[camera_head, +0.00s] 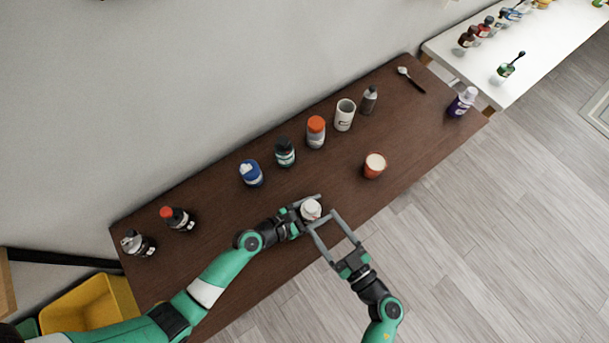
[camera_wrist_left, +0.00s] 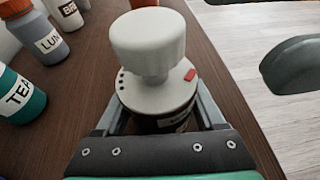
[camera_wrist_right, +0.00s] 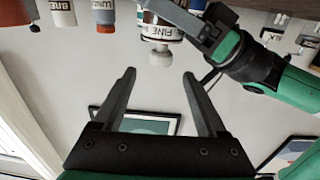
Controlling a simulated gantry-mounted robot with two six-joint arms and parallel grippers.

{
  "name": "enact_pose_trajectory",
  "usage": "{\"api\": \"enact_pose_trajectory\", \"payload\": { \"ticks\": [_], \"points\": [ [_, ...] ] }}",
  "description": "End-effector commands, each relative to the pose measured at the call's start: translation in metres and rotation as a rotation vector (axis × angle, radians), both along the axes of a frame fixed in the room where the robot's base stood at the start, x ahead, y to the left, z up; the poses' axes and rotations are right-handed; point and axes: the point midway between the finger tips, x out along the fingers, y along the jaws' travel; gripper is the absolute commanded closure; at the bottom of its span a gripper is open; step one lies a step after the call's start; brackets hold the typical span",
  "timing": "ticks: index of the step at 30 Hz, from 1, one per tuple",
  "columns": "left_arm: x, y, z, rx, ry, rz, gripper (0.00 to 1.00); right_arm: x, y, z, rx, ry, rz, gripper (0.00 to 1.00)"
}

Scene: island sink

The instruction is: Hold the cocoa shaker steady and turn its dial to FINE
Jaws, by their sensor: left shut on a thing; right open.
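The cocoa shaker (camera_head: 310,209) stands upright near the front edge of the brown table. In the left wrist view its white dial knob (camera_wrist_left: 148,42) rises above a white disc with several dark dots at left and a red mark (camera_wrist_left: 190,75) at right. My left gripper (camera_head: 308,211) is shut around the shaker's body below the disc. My right gripper (camera_head: 324,219) is open and empty, its fingertips close to the shaker's right side. The right wrist view shows the shaker inverted (camera_wrist_right: 160,32) beyond the open fingers, with partly readable label lettering.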

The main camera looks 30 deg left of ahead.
Motion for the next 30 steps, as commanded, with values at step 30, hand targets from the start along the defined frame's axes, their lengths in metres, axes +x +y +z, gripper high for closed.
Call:
{"api": "enact_pose_trajectory", "payload": {
  "ticks": [30],
  "points": [
    [0.0,0.0,0.0,0.0,0.0,0.0,0.91,0.036,0.091,0.0,0.001,-0.001,-0.001,0.6]
  ]
}}
